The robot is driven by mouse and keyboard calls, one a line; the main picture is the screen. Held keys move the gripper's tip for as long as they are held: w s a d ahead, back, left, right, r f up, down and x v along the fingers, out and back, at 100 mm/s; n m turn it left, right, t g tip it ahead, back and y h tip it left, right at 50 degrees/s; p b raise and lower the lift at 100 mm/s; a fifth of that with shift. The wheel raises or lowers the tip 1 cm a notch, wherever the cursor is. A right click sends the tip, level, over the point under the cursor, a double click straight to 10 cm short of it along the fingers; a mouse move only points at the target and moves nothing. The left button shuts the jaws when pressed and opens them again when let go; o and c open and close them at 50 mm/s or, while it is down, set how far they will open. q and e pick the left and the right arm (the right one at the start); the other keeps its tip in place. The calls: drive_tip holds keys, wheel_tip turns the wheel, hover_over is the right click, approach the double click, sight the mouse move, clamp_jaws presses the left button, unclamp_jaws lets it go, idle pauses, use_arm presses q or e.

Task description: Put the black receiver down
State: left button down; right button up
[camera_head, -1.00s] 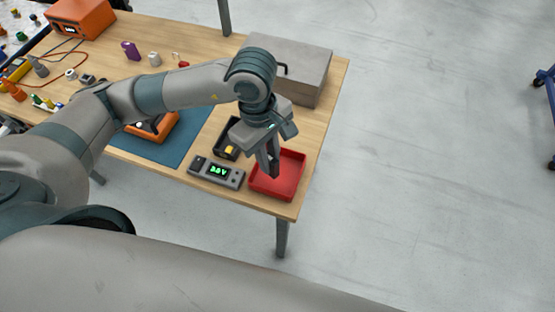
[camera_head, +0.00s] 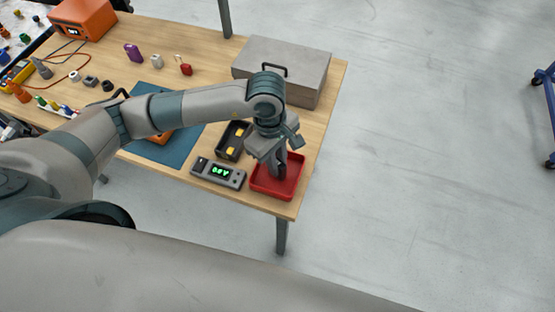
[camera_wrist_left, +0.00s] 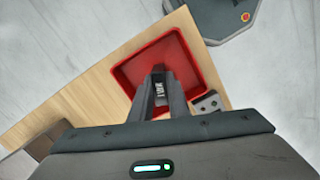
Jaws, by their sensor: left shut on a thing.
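My left gripper (camera_head: 277,172) points down over the red tray (camera_head: 292,187) near the table's front right corner. It is shut on the black receiver (camera_wrist_left: 159,88), a small dark piece with pale lettering, seen between the fingers in the left wrist view. In that view the red tray (camera_wrist_left: 186,57) lies under and around the receiver. I cannot tell whether the receiver touches the tray floor. In the head view the receiver is mostly hidden by the fingers. My right gripper is not in view.
A grey tester with a green display (camera_head: 218,173) stands left of the red tray. A black tray (camera_head: 222,150) with yellow pieces lies behind it. A grey case with a handle (camera_head: 301,68) stands at the back right. A blue mat (camera_head: 187,146) lies further left.

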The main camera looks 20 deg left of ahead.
use_arm(q)
drive_tip(key=shift+f, duration=0.2)
drive_tip(key=shift+f+b, duration=0.2)
drive_tip(key=shift+b, duration=0.15)
drive_tip(key=c, duration=1.7)
unclamp_jaws()
drive_tip(key=shift+c, duration=0.2)
drive_tip(key=shift+o, duration=0.3)
drive_tip(key=shift+r, duration=0.1)
drive_tip(key=shift+r, duration=0.1)
